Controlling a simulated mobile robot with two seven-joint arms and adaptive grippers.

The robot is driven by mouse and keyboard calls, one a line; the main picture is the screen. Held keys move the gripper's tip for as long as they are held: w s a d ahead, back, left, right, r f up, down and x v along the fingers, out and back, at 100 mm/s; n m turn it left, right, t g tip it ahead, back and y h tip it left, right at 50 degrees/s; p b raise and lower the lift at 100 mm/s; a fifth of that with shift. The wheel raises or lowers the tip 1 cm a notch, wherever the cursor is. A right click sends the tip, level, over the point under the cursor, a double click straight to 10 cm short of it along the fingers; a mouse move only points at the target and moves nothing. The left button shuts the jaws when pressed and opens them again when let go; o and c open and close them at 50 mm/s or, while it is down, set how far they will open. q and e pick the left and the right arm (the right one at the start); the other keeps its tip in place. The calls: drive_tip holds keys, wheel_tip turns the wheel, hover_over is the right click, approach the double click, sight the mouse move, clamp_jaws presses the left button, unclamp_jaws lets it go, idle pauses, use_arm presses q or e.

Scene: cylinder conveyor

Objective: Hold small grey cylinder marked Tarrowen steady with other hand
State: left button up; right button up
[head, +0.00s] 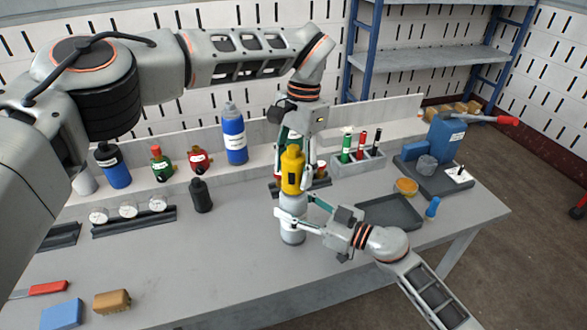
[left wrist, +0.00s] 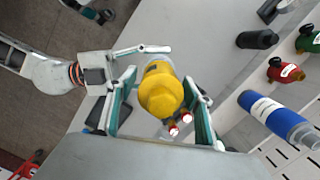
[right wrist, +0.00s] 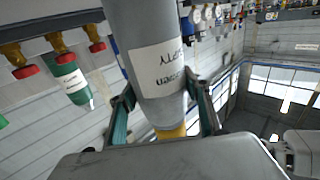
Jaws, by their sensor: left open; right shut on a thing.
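The small grey cylinder (head: 293,237) stands upright on the table in the head view, with a yellow cap (head: 291,170) on top. In the right wrist view the grey cylinder (right wrist: 145,45) appears upside down; its white label is partly readable, ending in "wen" and "TY". My right gripper (head: 296,215) comes from the right and is shut around the grey body below the cap. My left gripper (head: 292,160) points down from above, open, with its fingers either side of the yellow cap. In the left wrist view the cap (left wrist: 160,93) lies between the fingers; contact is unclear.
A black bottle (head: 201,196) stands to the left. Behind are red (head: 199,160), green and blue (head: 235,140) cylinders on a ledge. To the right are an empty dark tray (head: 392,212), a rack of small cylinders and an orange-filled bowl (head: 405,187).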

use_arm(q)
drive_tip(key=shift+r, duration=1.1)
drive_tip(key=m, duration=0.4)
drive_tip(key=shift+m+t, duration=0.3)
drive_tip(key=shift+m, duration=0.7)
drive_tip(key=m, duration=0.3)
drive_tip(key=shift+m+t, duration=0.3)
drive_tip(key=shift+t, duration=0.1)
drive_tip(key=shift+m, duration=1.2)
